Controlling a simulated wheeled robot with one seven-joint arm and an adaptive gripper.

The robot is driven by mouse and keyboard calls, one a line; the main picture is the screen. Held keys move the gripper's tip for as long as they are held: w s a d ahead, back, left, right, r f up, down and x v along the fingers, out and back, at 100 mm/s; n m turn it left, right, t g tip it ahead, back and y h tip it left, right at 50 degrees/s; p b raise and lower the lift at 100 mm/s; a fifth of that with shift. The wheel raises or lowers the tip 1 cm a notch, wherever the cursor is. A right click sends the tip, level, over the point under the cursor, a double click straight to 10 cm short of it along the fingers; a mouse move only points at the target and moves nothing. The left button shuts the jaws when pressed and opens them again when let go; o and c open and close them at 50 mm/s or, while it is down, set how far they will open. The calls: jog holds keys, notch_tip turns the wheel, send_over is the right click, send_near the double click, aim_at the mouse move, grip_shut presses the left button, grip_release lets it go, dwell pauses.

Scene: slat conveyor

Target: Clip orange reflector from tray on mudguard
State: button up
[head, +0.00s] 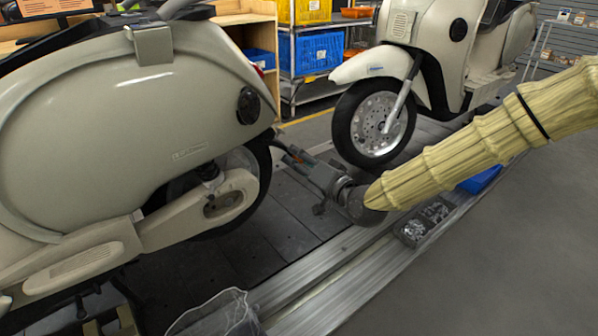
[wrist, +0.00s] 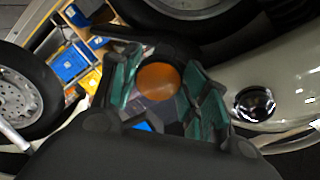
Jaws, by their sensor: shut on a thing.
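My gripper (head: 288,154) is at the rear of the near cream scooter (head: 150,110), beside its rear wheel and dark mudguard (head: 264,146). In the wrist view its green fingers (wrist: 158,82) are shut on a round orange reflector (wrist: 158,79). A dark curved part, apparently the mudguard (wrist: 150,42), lies just beyond the reflector. I cannot tell whether the reflector touches it. The reflector is too small to make out in the head view. A dark parts tray (head: 408,240) with small pieces sits on the conveyor's edge rail, below my arm.
A second cream scooter (head: 455,45) stands farther along the slat conveyor (head: 290,215). A clear box (head: 215,318) is at the front edge, and a blue bin (head: 482,180) lies behind my arm. Shelves with blue bins (head: 318,52) stand at the back. The grey floor at right is clear.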

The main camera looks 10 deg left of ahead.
jog(key=r, duration=0.1)
jog(key=b, duration=0.2)
send_near(266, 136)
jog(key=shift+x, duration=1.1)
jog(key=shift+w+a+f, duration=0.1)
jog(key=shift+w+a, duration=0.1)
jog(key=shift+p+x, duration=0.55)
jog(key=shift+x, duration=1.2)
dwell(0.8)
jog(key=o, duration=1)
jog(key=shift+c, duration=0.2)
